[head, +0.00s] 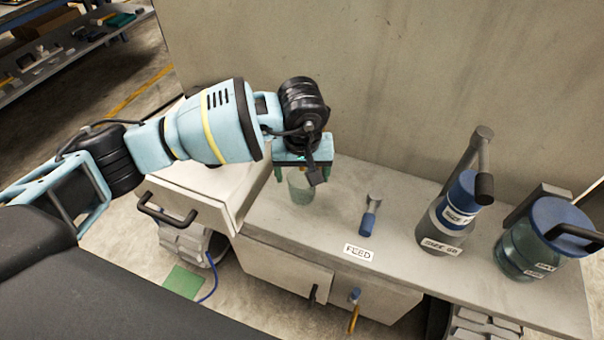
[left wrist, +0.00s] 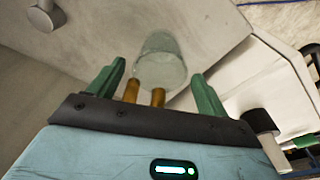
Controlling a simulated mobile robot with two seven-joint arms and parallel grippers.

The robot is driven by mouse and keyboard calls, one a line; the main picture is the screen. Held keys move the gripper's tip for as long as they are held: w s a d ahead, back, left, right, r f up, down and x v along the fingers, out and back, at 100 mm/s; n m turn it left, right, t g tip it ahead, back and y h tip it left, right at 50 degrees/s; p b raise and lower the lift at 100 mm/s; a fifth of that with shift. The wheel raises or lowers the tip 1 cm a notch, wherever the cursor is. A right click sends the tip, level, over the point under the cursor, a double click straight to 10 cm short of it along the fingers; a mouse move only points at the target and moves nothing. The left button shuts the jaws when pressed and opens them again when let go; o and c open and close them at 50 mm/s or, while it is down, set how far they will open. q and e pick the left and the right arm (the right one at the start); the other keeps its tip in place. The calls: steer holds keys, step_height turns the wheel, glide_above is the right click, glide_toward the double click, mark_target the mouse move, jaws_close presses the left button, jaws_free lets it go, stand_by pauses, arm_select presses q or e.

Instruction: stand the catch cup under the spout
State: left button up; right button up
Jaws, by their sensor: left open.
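A clear, greenish catch cup (head: 300,188) stands on the grey bench top, left of the FEED label. My left gripper (head: 302,172) is open right over it, with its fingers on either side of the cup's upper part. In the left wrist view the cup (left wrist: 160,62) shows between the two green fingers of the gripper (left wrist: 157,85), with gaps on both sides. Two brass-coloured rods (left wrist: 144,93) show in front of the cup there; I cannot tell what they belong to. I cannot tell for sure which fitting is the spout. My right gripper is out of view.
A blue-handled metal piece (head: 370,215) is on the bench behind the FEED label (head: 358,252). Two blue-lidded vessels (head: 447,226) (head: 535,245) stand at the right. A blue-and-orange fitting (head: 353,308) is on the bench front. An open drawer (head: 190,192) juts out at the left.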

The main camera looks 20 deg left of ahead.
arm_select(q)
step_height(320, 180, up, 11)
steer(key=s, duration=0.1)
steer(key=shift+s+d, duration=0.15)
steer(key=shift+d, duration=0.1)
steer(key=shift+f, duration=0.1)
